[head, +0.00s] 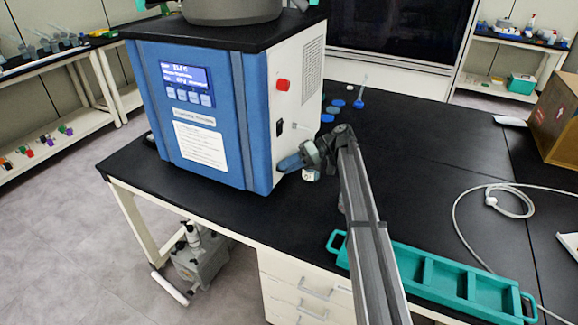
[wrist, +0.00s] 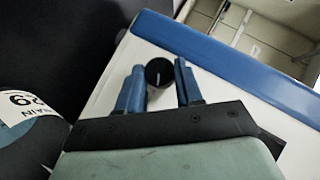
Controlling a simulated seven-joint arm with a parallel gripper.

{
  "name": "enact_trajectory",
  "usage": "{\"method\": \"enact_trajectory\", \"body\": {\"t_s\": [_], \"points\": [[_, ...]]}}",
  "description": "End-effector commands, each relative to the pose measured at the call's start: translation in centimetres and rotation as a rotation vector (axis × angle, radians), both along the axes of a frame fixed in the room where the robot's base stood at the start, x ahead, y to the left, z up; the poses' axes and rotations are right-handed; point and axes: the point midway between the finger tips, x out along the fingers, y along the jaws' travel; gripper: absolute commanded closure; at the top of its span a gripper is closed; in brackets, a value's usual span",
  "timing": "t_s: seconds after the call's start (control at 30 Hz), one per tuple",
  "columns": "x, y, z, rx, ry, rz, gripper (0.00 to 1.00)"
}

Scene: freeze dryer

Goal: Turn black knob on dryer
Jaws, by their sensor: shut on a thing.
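The freeze dryer (head: 250,100) is a blue-fronted box with white sides, standing on the black bench. My gripper (head: 284,164) is at the lower part of its right side panel, near the front edge. In the wrist view, the black knob (wrist: 159,72) is round with a short pale mark on its face. The two blue fingers of my gripper (wrist: 160,82) stand on either side of the knob and are shut on it. In the head view the knob is hidden behind my gripper.
A red button (head: 283,85) and a black switch (head: 279,129) sit higher on the same panel. A small white-labelled item (head: 311,174) is by my wrist. A teal tray (head: 440,272) lies at the bench's front right. A white cable (head: 457,215) curls farther right.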

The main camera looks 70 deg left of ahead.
Motion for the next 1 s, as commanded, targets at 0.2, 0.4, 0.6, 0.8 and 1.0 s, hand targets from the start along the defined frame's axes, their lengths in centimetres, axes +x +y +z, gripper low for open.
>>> {"method": "enact_trajectory", "body": {"t_s": [0.2, 0.4, 0.6, 0.8, 1.0], "points": [[-0.1, 0.0, 0.0, 0.002, 0.001, -0.001, 0.95], [0.0, 0.0, 0.0, 0.001, 0.0, 0.0, 0.5], [0.0, 0.0, 0.0, 0.001, -0.001, -0.001, 0.39], [0.1, 0.0, 0.1, 0.001, -0.001, -0.001, 0.39], [2.0, -0.1, 0.9, 0.001, -0.001, -0.003, 0.39]]}}
